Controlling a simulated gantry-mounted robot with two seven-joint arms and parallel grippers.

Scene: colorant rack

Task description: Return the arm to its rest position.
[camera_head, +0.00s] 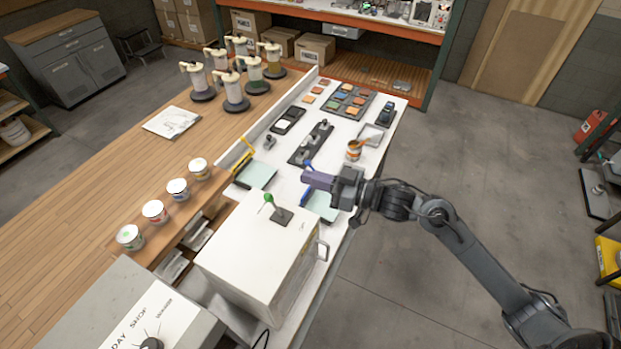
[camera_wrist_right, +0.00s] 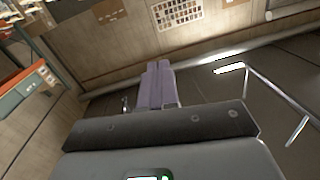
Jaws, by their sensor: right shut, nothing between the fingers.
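My right arm (camera_head: 450,225) comes in from the lower right in the head view. Its gripper (camera_head: 306,178) is shut and empty, pointing left above the white worktop (camera_head: 282,158), just behind the white box. In the right wrist view the purple-grey fingers (camera_wrist_right: 157,70) are together, with wall and floor beyond them and nothing held. My left gripper does not show in either view.
A white box (camera_head: 250,245) with a green-knobbed lever (camera_head: 269,198) stands near the gripper. An open can (camera_head: 354,150) with orange contents stands behind it. Several paint cans (camera_head: 155,211) and dispensers (camera_head: 232,92) are to the left.

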